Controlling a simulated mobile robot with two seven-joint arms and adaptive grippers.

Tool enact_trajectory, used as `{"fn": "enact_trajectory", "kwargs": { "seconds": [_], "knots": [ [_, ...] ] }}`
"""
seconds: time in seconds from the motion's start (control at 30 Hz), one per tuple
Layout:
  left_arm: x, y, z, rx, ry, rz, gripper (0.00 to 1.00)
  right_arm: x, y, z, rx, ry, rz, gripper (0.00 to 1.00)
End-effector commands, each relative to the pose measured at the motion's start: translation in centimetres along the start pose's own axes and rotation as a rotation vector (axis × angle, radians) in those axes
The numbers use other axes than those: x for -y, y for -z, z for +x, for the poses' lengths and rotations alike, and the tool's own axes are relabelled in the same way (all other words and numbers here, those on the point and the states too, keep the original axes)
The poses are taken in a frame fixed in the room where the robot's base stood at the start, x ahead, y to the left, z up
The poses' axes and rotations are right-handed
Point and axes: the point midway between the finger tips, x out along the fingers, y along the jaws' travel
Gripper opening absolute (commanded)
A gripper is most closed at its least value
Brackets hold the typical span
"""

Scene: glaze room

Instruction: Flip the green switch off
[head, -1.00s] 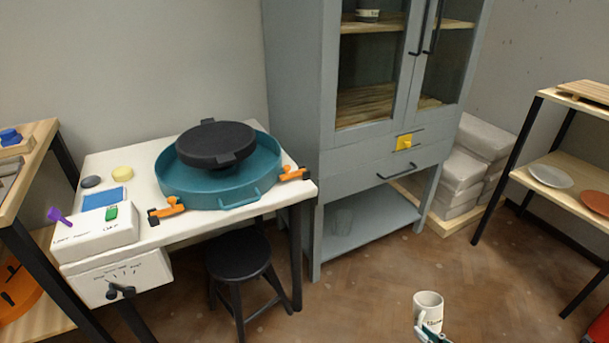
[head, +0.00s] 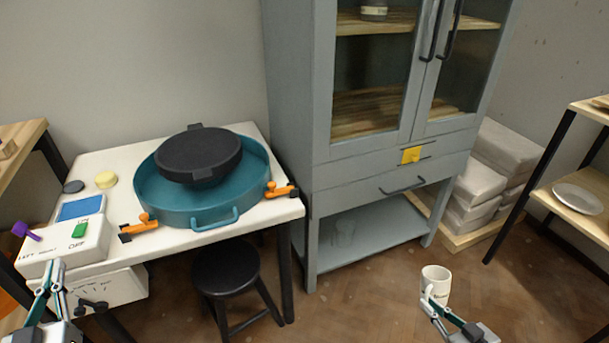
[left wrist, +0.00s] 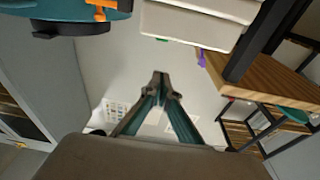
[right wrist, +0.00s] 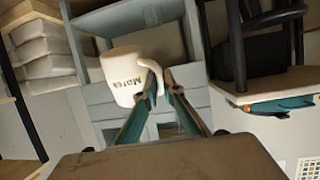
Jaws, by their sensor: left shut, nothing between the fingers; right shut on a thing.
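The green switch (head: 79,230) sits on top of a white control box (head: 92,248) at the left end of the table. The lettering "OFF" shows just in front of it. A sliver of green also shows at the box edge in the left wrist view (left wrist: 162,40). My left gripper (head: 58,263) is shut and empty, in front of the box in the head view, to the left of and below the switch. My right gripper (head: 426,292) is shut on the handle of a white mug (head: 436,277), with dark lettering visible in the right wrist view (right wrist: 125,88).
A purple switch (head: 25,231) stands at the box's left end, with a dark knob (head: 93,307) on the front below. A teal basin (head: 190,215) with a black disc, orange clamps and a blue pad share the table. A black stool (head: 225,268) and grey cabinet (head: 290,150) stand nearby.

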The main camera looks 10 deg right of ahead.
Motion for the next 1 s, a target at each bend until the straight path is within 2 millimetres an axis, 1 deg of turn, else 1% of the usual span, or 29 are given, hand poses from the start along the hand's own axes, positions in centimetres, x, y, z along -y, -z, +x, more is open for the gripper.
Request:
{"fn": "enact_trajectory", "kwargs": {
  "seconds": [0.03, 0.2, 0.53, 0.67, 0.77, 1.0],
  "knots": [
    [0.3, 0.4, 0.3, -0.009, 0.006, -0.002, 0.0, 0.0, 0.3, 0.0, -0.005, 0.0, -0.001, 0.0],
    [0.7, 0.9, 0.6, -0.022, 0.013, -0.008, 0.0, 0.0, 0.5, 0.0, -0.006, 0.0, -0.001, 0.0],
    [0.7, 0.8, 0.6, -0.022, 0.013, -0.008, 0.0, 0.0, 0.5, 0.0, -0.006, 0.0, -0.002, 0.0],
    [0.6, 0.9, 1.2, -0.024, 0.012, -0.008, 0.0, 0.0, 0.6, 0.1, -0.008, 0.0, -0.002, 0.0],
    [0.6, 1.1, 2.4, -0.026, 0.011, -0.008, 0.0, -0.1, 1.0, 0.1, -0.013, -0.001, -0.002, 0.0],
    [0.7, 1.2, 7.0, -0.026, 0.011, -0.005, 0.0, -0.1, 1.8, 0.1, -0.023, -0.001, -0.004, 0.0]
  ]
}}
